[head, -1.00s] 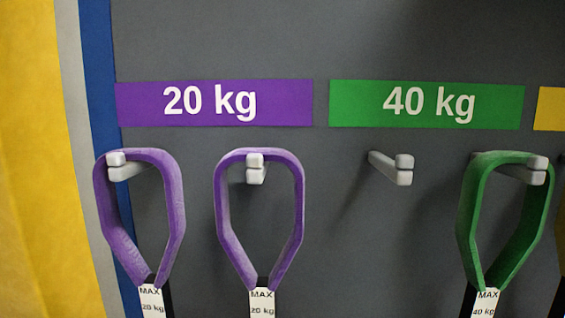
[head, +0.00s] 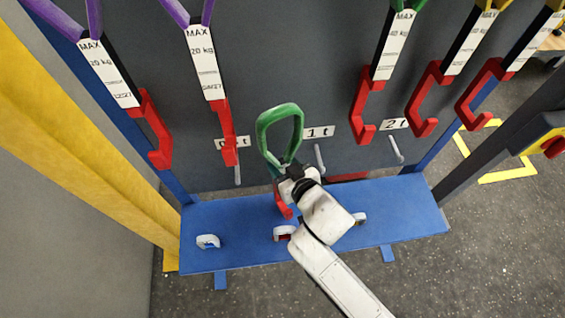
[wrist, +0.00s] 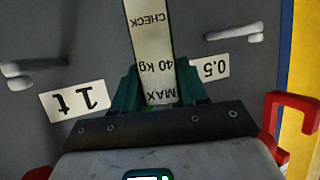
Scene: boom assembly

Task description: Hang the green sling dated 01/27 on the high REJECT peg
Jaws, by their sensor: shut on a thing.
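My gripper (head: 287,176) is shut on a green sling (head: 264,136) in front of the grey panel. The sling's loop stands up above the gripper and its red hook (head: 283,206) hangs below, over the blue bench. In the wrist view, the gripper's dark green fingers (wrist: 158,97) close around its white tag (wrist: 152,38), which reads upside down MAX, 40 kg, CHECK; no date shows. Another green sling with a 40 kg tag (head: 394,46) hangs on the panel to the right; its date is too small to read. No REJECT sign or peg is in view.
Purple slings with tags (head: 109,72) hang upper left, yellow ones (head: 468,44) upper right, with red hooks. Low pegs (head: 319,158) stick out by the 1 t and 2 t labels. The blue bench (head: 235,235) bears white shackles (head: 207,241). A yellow post (head: 90,150) stands left.

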